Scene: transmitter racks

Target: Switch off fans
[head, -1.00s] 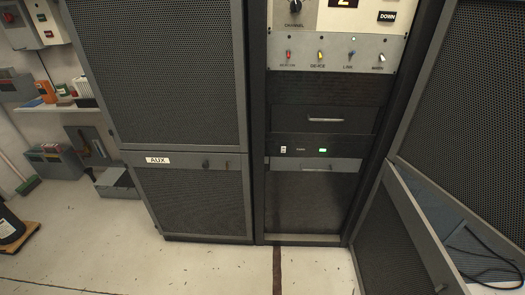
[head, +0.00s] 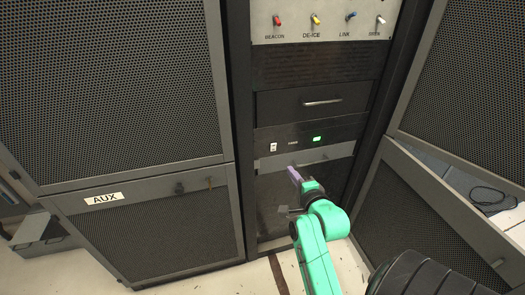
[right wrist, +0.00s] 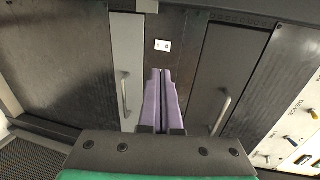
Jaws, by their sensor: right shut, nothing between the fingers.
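The fan switch (head: 273,147) is a small white rocker on a dark panel in the middle rack, left of a small label and a lit green indicator (head: 317,139). It also shows in the right wrist view (right wrist: 162,45), just beyond my fingertips. My right gripper (head: 293,171), with purple fingers, is shut and empty. In the head view its tips are below and a little right of the switch, in front of the grey strip under the panel. In the wrist view the fingers (right wrist: 160,73) point toward the switch, with a gap in the picture. My left gripper is out of view.
Above the panel is a drawer with a bar handle (head: 322,102), then a row of coloured toggles (head: 315,20). The AUX cabinet (head: 139,215) stands at left. An open mesh door (head: 425,215) stands at right, near my right arm.

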